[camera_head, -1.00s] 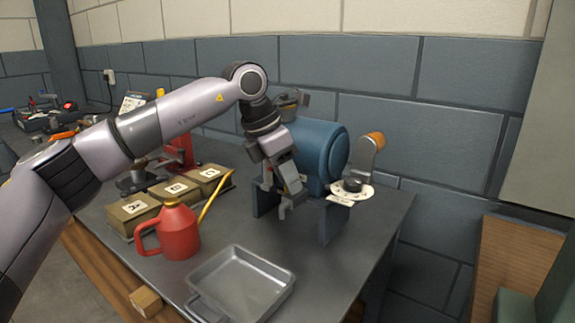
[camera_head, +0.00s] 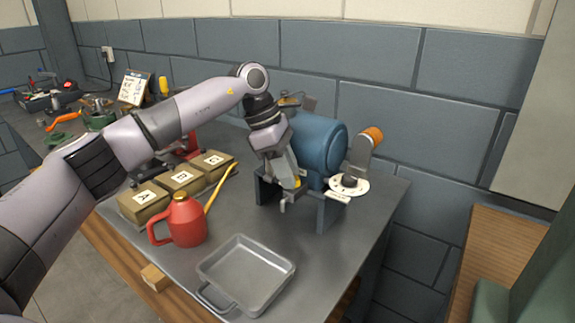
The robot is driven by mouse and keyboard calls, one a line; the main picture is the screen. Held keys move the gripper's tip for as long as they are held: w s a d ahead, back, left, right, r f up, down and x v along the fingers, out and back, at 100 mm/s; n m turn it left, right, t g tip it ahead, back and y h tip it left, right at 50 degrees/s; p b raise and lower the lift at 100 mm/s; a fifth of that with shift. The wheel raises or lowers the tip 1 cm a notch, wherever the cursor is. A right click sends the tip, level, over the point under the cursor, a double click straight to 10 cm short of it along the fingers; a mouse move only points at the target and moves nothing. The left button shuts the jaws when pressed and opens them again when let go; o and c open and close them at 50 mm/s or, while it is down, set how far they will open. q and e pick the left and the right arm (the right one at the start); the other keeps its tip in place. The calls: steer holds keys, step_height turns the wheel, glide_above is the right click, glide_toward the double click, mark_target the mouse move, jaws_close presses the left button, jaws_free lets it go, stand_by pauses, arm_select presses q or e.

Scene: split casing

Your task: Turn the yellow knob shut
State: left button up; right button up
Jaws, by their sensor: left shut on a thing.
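A blue rounded casing (camera_head: 322,145) stands on grey feet on the dark bench top. A small patch of yellow, the yellow knob (camera_head: 298,183), shows at the casing's lower front. My left gripper (camera_head: 291,195) is at that spot, pointing down, with its jaws shut on the knob. The fingers and wrist hide most of the knob, so its angle cannot be read. My right gripper is not in view.
A crank with an orange handle (camera_head: 373,137) and a white dial (camera_head: 349,186) sit right of the casing. A red oil can (camera_head: 185,222), a grey metal tray (camera_head: 235,299) and lettered boxes (camera_head: 182,179) stand in front and left. A wooden block (camera_head: 155,277) lies at the bench edge.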

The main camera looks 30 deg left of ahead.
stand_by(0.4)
arm_select(q)
steer(key=o, duration=0.9)
steer(key=shift+c, duration=0.2)
steer(key=shift+o, duration=0.9)
steer(key=shift+r, duration=0.1)
